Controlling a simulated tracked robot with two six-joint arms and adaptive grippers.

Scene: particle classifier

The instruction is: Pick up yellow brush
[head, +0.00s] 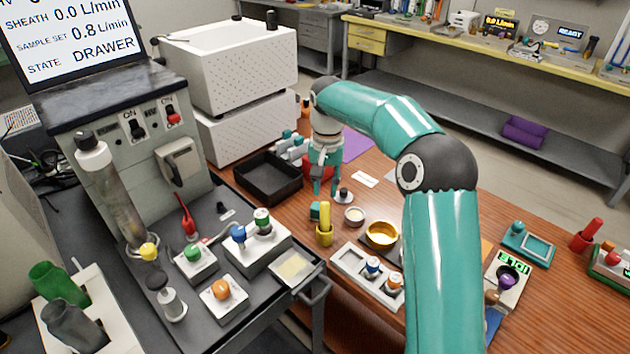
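A yellow upright piece (324,235), which looks like the yellow brush, stands on the wooden table in the middle of the head view. A small teal block (315,211) is right behind it. My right gripper (324,191) points down over the table, behind the yellow piece and apart from it. Its red fingers look spread, with nothing seen between them. My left gripper is not in view.
A black tray (268,178) lies left of my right gripper. A small white cup (354,215), a yellow bowl (382,235) and a white holder with knobs (348,262) stand near the yellow piece. A dark cart (318,290) with several fittings is at the left.

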